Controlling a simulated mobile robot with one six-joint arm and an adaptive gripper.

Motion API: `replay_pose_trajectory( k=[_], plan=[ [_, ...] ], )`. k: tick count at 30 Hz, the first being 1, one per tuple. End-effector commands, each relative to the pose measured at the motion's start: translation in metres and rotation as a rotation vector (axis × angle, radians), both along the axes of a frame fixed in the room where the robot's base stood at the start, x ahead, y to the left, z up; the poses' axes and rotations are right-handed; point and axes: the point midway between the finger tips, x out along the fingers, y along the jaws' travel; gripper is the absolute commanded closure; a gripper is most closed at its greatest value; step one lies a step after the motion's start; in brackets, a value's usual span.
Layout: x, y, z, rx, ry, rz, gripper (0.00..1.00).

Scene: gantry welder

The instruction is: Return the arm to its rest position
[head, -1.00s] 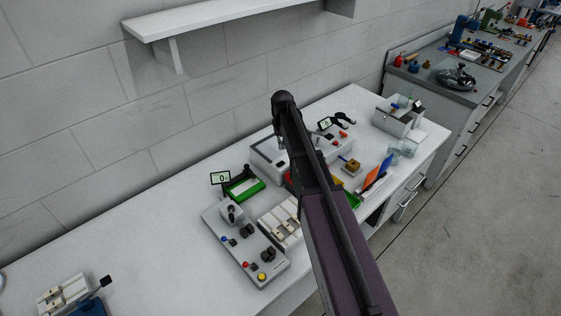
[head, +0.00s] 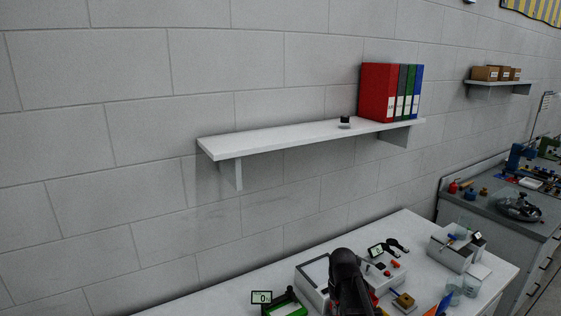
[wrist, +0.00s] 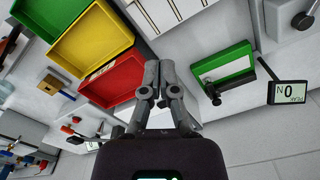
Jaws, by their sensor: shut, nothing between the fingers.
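In the wrist view my gripper (wrist: 160,66) is shut, its grey fingers together with nothing between them. It hangs above the white bench, between the red bin (wrist: 114,80) and a green-and-black device (wrist: 222,75). In the head view my dark arm rises at the bottom centre and hides part of the bench. The gripper itself does not show there.
A white wall shelf (head: 290,137) holds several binders (head: 391,92) and a small black object. Below, the bench (head: 225,303) carries a grey-white machine and a small display (head: 262,297). Green and yellow bins (wrist: 98,40) show beside the red one.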

Motion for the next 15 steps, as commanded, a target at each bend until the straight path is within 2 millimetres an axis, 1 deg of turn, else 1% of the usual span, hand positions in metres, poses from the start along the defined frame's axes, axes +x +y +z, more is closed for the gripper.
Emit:
replay_pose_trajectory(
  k=[1, 3, 6, 10, 12, 15],
  plan=[
    [-0.027, 0.001, 0.0, 0.0, 0.0, 0.0, 1.0],
    [-0.049, 0.001, 0.0, 0.0, 0.0, 0.0, 1.0],
    [-0.074, 0.002, 0.0, 0.0, 0.0, 0.0, 1.0],
    [-0.095, 0.002, -0.001, -0.001, 0.0, 0.0, 1.0],
    [-0.101, 0.002, -0.001, -0.001, 0.0, 0.0, 1.0],
    [-0.104, 0.002, -0.001, -0.001, 0.0, 0.0, 1.0]
  ],
)
